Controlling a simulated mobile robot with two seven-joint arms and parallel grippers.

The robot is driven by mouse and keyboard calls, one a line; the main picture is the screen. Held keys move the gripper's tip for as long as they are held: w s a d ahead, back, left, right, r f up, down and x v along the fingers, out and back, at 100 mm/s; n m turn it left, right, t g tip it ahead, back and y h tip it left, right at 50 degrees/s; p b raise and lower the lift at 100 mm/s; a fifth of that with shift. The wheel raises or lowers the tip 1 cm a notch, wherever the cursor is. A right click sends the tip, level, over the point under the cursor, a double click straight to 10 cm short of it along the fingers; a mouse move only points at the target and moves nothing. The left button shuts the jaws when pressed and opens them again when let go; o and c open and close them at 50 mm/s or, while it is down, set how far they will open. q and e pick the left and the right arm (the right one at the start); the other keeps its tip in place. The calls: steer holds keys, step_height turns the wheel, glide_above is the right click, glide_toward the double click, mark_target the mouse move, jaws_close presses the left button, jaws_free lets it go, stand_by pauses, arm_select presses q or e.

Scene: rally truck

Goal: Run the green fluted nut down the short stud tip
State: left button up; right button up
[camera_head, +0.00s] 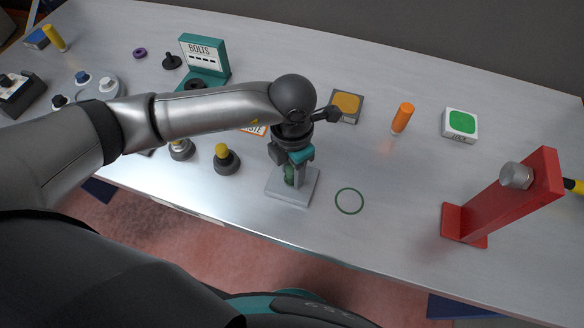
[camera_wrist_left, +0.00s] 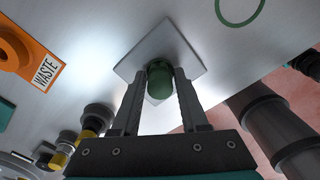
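The green fluted nut (camera_head: 289,176) is low over the square light-grey plate (camera_head: 311,188) near the table's front edge. My left gripper (camera_head: 292,174) points down at the plate. In the left wrist view the nut (camera_wrist_left: 160,83) sits between the two fingertips (camera_wrist_left: 160,88), which appear to touch it on both sides. The grey plate (camera_wrist_left: 190,55) lies just beyond it. The stud tip is hidden by the nut and fingers, so I cannot tell how far the nut is on it. My right gripper is not in view.
A green ring (camera_head: 349,201) lies flat right of the plate. A yellow-topped black knob (camera_head: 226,158) stands to the left. A red post (camera_head: 500,205) stands at right, an orange cylinder (camera_head: 402,118) and green-topped box (camera_head: 461,124) behind. The table between plate and post is mostly clear.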

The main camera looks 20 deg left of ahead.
arm_select(q)
steer(key=c, duration=0.5)
steer(key=shift+o, duration=0.2)
steer(key=m, duration=1.2)
steer(key=o, duration=0.7)
steer(key=shift+o, duration=0.2)
